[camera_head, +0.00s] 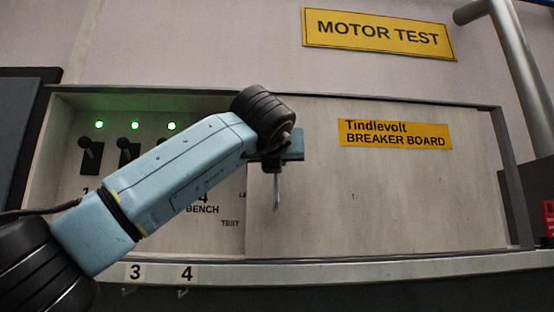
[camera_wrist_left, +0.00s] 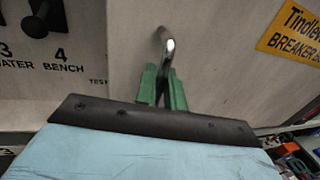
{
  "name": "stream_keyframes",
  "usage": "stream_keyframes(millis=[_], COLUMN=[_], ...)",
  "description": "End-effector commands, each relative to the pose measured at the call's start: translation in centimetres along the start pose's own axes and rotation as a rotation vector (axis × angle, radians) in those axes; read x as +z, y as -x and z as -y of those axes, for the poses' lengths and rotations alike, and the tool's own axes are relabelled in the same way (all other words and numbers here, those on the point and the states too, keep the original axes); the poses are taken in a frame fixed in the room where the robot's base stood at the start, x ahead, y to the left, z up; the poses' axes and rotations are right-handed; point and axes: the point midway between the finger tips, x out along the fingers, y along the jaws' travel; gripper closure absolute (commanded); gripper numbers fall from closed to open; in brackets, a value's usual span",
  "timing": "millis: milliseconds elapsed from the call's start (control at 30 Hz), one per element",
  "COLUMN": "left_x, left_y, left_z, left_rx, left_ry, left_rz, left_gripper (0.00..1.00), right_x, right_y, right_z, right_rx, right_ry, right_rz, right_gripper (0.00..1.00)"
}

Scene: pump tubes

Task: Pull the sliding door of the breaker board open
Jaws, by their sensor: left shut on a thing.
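The sliding door (camera_head: 400,205) of the breaker board is a pale panel covering the right part of the board. Its left portion stands open, showing switches. A metal bar handle (camera_head: 277,192) is near the door's left edge; it also shows in the left wrist view (camera_wrist_left: 168,48). My left gripper (camera_head: 276,164) reaches across from the lower left. In the left wrist view its green fingers (camera_wrist_left: 162,88) are shut on the handle. The gripper hides the handle's upper part in the head view. My right gripper is not in view.
Black switches (camera_head: 129,152) with green lamps (camera_head: 134,125) are exposed left of the door, partly behind my arm. A yellow "Breaker Board" label (camera_head: 395,134) is on the door. A ledge with hooks (camera_head: 184,291) runs below. A pipe (camera_head: 525,75) stands at the right.

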Motion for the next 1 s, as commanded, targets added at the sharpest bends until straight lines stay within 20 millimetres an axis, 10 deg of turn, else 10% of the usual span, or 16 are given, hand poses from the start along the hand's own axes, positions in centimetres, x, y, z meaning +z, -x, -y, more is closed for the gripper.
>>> stream_keyframes(millis=[200, 333, 667, 1000], left_x=[0.1, 0.1, 0.1, -0.2], left_y=[0.0, 0.0, 0.3, 6.4], left_z=[0.0, 0.0, 0.1, 0.0], left_rx=[-0.002, -0.002, -0.003, -0.004], left_ry=[0.001, 0.001, 0.001, 0.0], left_rz=[0.003, 0.003, 0.002, 0.007], left_gripper=[1.0, 0.72, 0.72, 0.72], right_x=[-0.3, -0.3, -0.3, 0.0], right_y=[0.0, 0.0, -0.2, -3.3], right_z=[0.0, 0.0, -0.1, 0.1], right_rx=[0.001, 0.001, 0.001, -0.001], right_ry=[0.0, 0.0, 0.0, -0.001], right_rz=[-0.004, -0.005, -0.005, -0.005], right_gripper=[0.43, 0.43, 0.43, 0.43])
